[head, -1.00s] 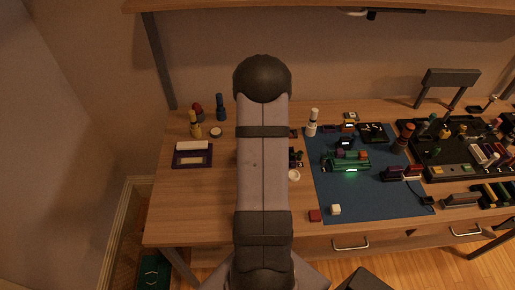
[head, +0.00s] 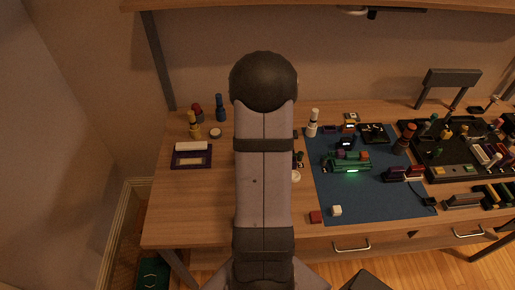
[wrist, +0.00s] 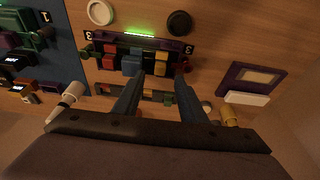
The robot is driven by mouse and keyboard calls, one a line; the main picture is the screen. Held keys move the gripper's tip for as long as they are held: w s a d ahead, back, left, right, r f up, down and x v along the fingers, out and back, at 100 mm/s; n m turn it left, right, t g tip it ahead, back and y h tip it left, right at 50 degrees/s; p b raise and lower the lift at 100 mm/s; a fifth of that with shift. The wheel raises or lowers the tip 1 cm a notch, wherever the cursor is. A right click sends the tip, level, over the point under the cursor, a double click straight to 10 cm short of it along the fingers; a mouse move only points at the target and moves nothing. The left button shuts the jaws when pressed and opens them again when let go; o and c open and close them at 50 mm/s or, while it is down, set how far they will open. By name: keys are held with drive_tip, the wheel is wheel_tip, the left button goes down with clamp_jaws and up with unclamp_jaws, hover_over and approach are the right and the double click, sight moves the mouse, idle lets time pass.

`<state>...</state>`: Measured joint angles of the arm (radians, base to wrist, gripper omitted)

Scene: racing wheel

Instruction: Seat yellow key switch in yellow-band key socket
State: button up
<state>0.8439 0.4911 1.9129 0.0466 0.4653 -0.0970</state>
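In the wrist view my gripper (wrist: 157,77) points at a dark console with a lit green strip. Its two fingers are apart, with no object clearly held between them. The console (wrist: 107,36) carries red, blue and yellow blocks. A small yellow block (wrist: 160,68) shows between the fingertips, near the right one; it may be the yellow key switch. I cannot tell whether the fingers touch it. I cannot make out a yellow-band key socket for certain. In the head view my arm hides the gripper and most of this console.
Beside the console, a narrow rack (wrist: 150,97) lies nearer the wrist. A purple-framed panel (wrist: 250,76) is at the right. A white-topped cylinder (wrist: 70,94) stands at the left. In the head view the blue mat (head: 370,200) and black board (head: 437,173) hold several parts.

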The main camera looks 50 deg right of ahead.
drive_tip(key=shift+v, duration=1.2)
drive_tip(key=s+a+f+g+y, duration=0.35)
drive_tip(key=s+a, duration=0.75)
drive_tip(key=a, duration=0.4)
drive_tip(key=w+a+r+n, duration=0.1)
drive_tip(key=a+n, duration=0.3)
drive_tip(key=a, duration=0.5)
drive_tip(key=w+a+r+n+t+h, duration=0.1)
drive_tip(key=a+r+n, duration=0.2)
drive_tip(key=a, duration=0.7)
drive_tip(key=shift+r+n, duration=0.3)
drive_tip(key=shift+n, duration=0.7)
